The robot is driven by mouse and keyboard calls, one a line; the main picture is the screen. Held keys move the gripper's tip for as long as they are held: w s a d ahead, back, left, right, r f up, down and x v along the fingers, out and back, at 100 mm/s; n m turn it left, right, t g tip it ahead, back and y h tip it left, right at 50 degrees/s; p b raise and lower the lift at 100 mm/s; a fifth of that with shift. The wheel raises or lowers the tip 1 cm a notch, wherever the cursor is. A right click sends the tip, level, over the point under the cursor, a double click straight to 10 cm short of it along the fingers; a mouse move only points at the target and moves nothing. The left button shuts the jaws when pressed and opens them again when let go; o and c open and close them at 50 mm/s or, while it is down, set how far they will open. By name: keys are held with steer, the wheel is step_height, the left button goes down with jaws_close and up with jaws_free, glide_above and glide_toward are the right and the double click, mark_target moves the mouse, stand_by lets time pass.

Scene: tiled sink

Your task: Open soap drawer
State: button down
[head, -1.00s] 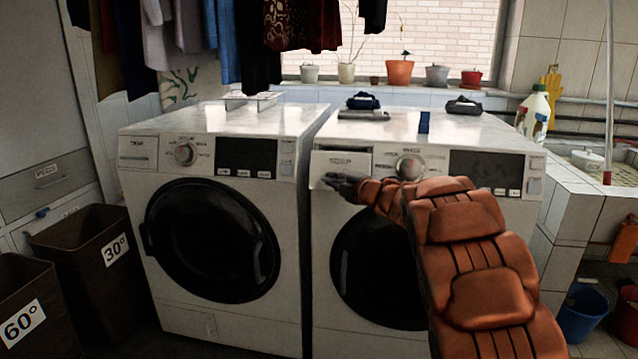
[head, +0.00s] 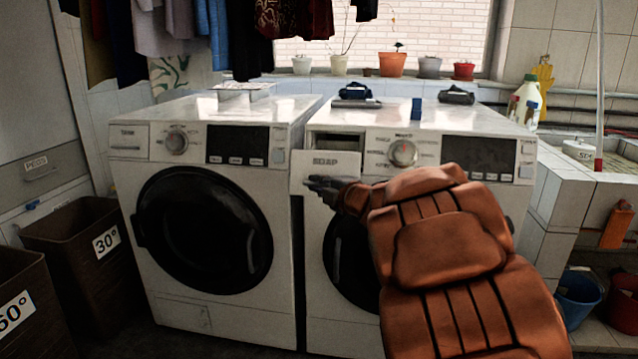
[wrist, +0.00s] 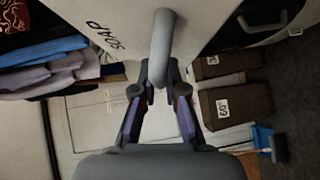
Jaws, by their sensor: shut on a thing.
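The soap drawer (head: 326,163) of the right washing machine (head: 480,122) is pulled out. Its front, marked SOAP, stands forward of the machine's panel, and a dark opening shows behind it. My gripper (head: 322,187) is at the lower part of the drawer front. In the wrist view, the drawer front (wrist: 95,20) carries a grey bar handle (wrist: 162,50). My gripper (wrist: 160,75) has its fingers closed around the lower end of this handle. My brown padded arm hides part of the right machine's door.
The left washing machine (head: 205,230) stands close beside the right one. Dark laundry bins (head: 75,240) are at the left. A white bottle (head: 526,100), pots and small items stand at the back. Buckets (head: 578,300) are on the floor at the right.

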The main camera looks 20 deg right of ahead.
steer(key=shift+s, duration=0.15)
steer(key=c, duration=1.2)
jaws_free()
steer(key=shift+s, duration=0.1)
steer(key=v, duration=1.1)
steer(key=shift+s, duration=0.4)
steer(key=shift+d+r, duration=0.1)
steer(key=shift+r, duration=0.05)
